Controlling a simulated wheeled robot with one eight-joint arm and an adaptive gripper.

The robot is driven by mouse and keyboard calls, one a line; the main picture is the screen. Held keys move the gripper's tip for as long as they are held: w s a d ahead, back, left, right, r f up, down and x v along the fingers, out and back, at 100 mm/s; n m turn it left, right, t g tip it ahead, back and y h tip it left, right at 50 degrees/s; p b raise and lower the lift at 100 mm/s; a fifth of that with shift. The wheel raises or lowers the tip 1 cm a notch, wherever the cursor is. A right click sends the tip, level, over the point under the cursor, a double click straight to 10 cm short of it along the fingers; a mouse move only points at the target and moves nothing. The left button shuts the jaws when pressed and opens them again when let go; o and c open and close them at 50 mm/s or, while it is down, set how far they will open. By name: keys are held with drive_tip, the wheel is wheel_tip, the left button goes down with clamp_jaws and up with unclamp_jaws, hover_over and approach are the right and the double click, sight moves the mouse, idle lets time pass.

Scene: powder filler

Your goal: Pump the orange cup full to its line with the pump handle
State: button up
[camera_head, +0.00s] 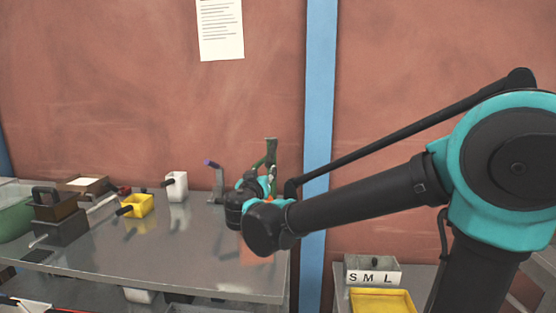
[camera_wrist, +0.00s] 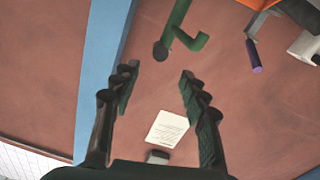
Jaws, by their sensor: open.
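The green pump handle (camera_head: 270,152) stands upright above the bench, just past my wrist. In the wrist view the green handle (camera_wrist: 188,38) hangs from the top of the picture, with a dark round end just beyond the fingertips. My gripper (camera_wrist: 158,72) is open and empty, its two fingers apart with the wall behind the gap. In the head view my wrist covers the fingers and most of the pump. A bit of orange (camera_head: 277,202) shows behind my wrist, and an orange thing (camera_wrist: 262,4) is cut off at the wrist view's top edge. I cannot see any fill level.
A grey lever with a purple end (camera_head: 214,178) stands left of my wrist. A blue post (camera_head: 320,120) is right of the pump. An S M L box (camera_head: 372,271) stands lower right.

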sight(273, 150)
drive_tip(key=w, duration=1.1)
drive_tip(key=w+d, duration=0.1)
drive_tip(key=w, duration=0.4)
drive_tip(key=shift+w, duration=0.15)
drive_tip(key=shift+d, duration=0.1)
drive_tip(key=shift+c, duration=0.3)
clamp_jaws()
